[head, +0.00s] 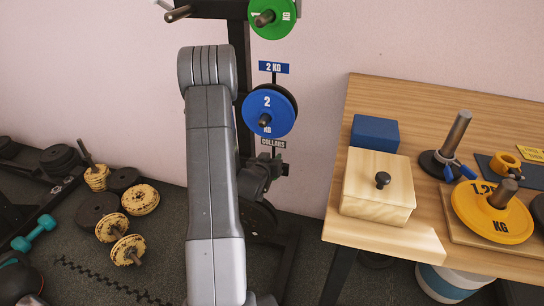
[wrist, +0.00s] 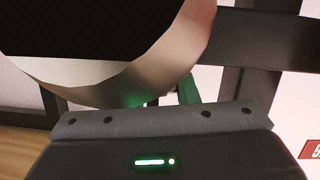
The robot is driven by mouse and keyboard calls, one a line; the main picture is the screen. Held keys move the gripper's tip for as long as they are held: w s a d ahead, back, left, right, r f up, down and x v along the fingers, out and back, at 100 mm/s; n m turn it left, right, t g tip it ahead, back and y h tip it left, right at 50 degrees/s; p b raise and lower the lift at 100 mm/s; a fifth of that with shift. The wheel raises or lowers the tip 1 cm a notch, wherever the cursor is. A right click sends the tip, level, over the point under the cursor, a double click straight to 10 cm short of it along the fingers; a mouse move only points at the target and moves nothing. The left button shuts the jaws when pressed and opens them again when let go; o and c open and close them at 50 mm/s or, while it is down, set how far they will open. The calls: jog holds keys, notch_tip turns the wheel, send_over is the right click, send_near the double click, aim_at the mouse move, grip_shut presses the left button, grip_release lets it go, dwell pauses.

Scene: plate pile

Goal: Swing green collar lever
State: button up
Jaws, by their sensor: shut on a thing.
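A narrow strip of green (wrist: 188,92), which looks like the green collar lever, shows just beyond my gripper (wrist: 165,112) in the wrist view. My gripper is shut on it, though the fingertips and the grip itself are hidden. A large dark round thing with a pale rim (wrist: 150,70) fills the upper left of the wrist view, very close. In the head view my arm crosses the middle and its wrist part is beside the rack, below the blue 2 kg plate (head: 267,110). The collar cannot be made out there.
The rack also bears a green plate (head: 272,16) above and a COLLARS label (head: 273,142). The wooden table (head: 430,105) at right holds a lidded box (head: 377,185), a blue block (head: 375,133), a blue-levered collar (head: 455,170) and a yellow plate (head: 490,212). Weights lie on the floor at left.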

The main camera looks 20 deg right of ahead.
jog(key=o, duration=1)
jog(key=p+v, duration=0.1)
jog(key=v, duration=1.3)
jog(key=shift+w, duration=0.1)
jog(key=shift+c, duration=0.3)
